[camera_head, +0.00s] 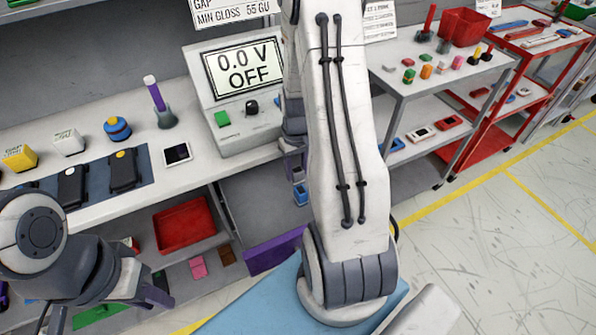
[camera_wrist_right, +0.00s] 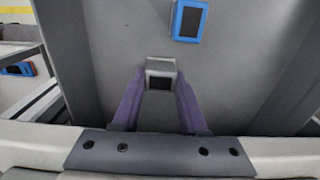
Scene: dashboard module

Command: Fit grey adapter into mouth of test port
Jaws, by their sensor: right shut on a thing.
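In the right wrist view the grey adapter (camera_wrist_right: 160,74), a small block with a dark face, sits between the purple fingertips of my right gripper (camera_wrist_right: 160,82), which is shut on it. Beyond it, up and to the right, is a blue-framed rectangle with a dark face (camera_wrist_right: 188,20); it looks like the test port, but I cannot be sure. The adapter is apart from it in the picture. In the head view my right gripper (camera_head: 293,155) is partly hidden behind my arm. A blue piece (camera_head: 300,194) shows just below it. My left gripper (camera_head: 150,291) is at lower left, its fingers unclear.
A white bench (camera_head: 212,159) holds a meter reading 0.0 V OFF (camera_head: 242,75) and several small parts. A red tray (camera_head: 184,224) is on the shelf below. A second table (camera_head: 398,72) with small coloured parts and a red cart (camera_head: 540,58) stand at right. Floor at right is clear.

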